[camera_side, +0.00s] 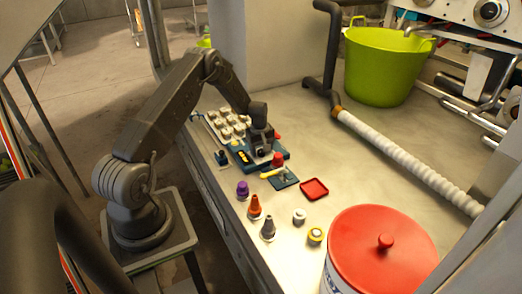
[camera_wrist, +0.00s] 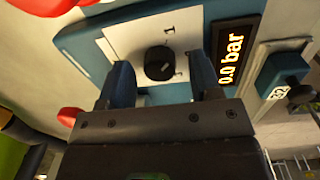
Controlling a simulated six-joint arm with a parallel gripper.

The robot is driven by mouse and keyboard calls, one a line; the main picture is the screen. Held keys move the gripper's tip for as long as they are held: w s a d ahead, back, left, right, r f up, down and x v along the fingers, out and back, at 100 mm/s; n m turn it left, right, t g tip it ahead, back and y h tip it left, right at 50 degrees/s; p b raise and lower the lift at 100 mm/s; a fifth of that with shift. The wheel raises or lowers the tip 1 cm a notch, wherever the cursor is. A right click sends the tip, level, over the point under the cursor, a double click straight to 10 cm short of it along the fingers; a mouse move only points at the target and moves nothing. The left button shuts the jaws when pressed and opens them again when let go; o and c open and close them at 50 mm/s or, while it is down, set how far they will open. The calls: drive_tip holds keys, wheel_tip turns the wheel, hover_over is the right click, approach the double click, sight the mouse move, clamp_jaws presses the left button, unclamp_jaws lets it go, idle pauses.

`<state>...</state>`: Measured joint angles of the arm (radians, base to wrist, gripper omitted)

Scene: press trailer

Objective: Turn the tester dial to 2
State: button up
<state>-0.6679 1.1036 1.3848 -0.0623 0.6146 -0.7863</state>
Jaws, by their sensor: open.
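The tester (camera_wrist: 85,45) is a blue box with a white face plate and a lit display (camera_wrist: 232,55) reading "0.0 bar". Its round black dial (camera_wrist: 159,62) sits on the white plate, with a small light mark on it. A "1" shows beside the dial; other marks by it are too small to read or partly hidden. My gripper (camera_wrist: 161,78) is open, with one blue finger on each side of the dial; I cannot tell whether they touch it. In the side view my gripper (camera_side: 262,143) is over the tester (camera_side: 238,150), hiding the dial.
A rack of white pieces (camera_side: 228,124) stands behind the tester. In front are a red knob (camera_side: 277,159), a red tray (camera_side: 314,189), purple (camera_side: 242,190) and orange (camera_side: 254,207) pieces and a red-lidded bucket (camera_side: 383,250). A white hose (camera_side: 405,160) lies right.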

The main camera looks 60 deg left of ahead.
drive_tip(key=shift+f, duration=0.25)
drive_tip(key=c, duration=0.9)
drive_tip(key=shift+c, duration=0.2)
drive_tip(key=m, duration=0.4)
drive_tip(key=shift+m, duration=2.3)
